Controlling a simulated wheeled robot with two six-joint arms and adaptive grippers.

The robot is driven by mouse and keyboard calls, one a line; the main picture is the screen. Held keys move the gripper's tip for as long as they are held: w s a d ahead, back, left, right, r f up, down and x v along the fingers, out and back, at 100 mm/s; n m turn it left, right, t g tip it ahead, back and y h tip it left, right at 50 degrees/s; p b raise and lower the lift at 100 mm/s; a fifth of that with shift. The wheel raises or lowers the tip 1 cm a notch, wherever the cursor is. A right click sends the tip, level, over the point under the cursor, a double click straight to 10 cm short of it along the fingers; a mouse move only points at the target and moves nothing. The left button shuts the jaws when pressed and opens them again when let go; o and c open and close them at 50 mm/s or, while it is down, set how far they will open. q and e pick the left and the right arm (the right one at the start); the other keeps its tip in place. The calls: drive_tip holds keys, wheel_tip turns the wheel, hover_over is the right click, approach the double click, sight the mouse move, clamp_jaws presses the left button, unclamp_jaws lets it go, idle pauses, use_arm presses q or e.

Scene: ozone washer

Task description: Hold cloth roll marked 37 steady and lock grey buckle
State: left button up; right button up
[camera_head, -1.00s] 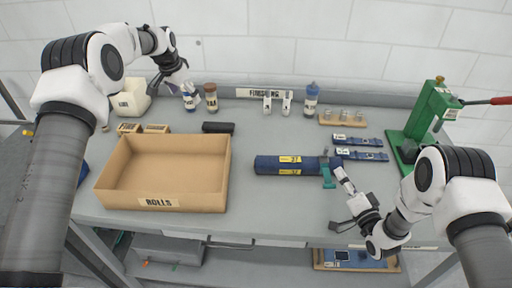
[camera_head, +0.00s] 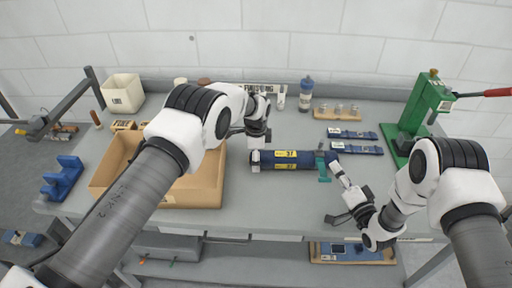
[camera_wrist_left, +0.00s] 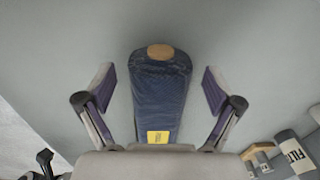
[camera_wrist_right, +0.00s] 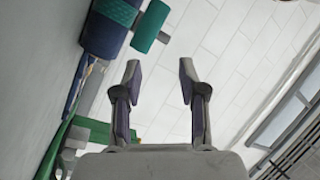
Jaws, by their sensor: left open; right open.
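The cloth roll marked 37 (camera_head: 302,158) is a dark blue roll with yellow labels, lying on the bench right of the cardboard box. A teal strap with a buckle (camera_head: 323,168) is around its right end; I cannot make out a grey buckle. My left gripper (camera_head: 257,150) is open at the roll's left end. In the left wrist view, the roll (camera_wrist_left: 160,95) lies between the spread fingers (camera_wrist_left: 160,90), apart from both. My right gripper (camera_head: 340,212) is open and empty, in front of the strapped end. In the right wrist view, the strap (camera_wrist_right: 150,26) shows beyond the fingers (camera_wrist_right: 160,75).
The cardboard box (camera_head: 165,200) stands left of the roll, partly behind my left arm. Two blue strips (camera_head: 357,150) lie behind and right. A green press (camera_head: 418,115) stands at the right. A bottle (camera_head: 306,92) and wooden rack (camera_head: 337,112) stand at the back. The bench's front middle is clear.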

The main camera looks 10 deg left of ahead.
use_arm(q)
drive_tip(key=shift+f, duration=0.5)
drive_tip(key=c, duration=1.6)
drive_tip(key=shift+c, duration=0.6)
use_arm(e)
clamp_jaws()
drive_tip(key=s+d+r+m+g+y, duration=0.1)
drive_tip(key=s+d+m+g+y, duration=0.1)
drive_tip(key=d+g, duration=0.3)
drive_tip(key=shift+s+d+r+m, duration=0.15)
drive_tip(key=shift+d+r+m, duration=0.2)
drive_tip(key=shift+d+m, duration=0.65)
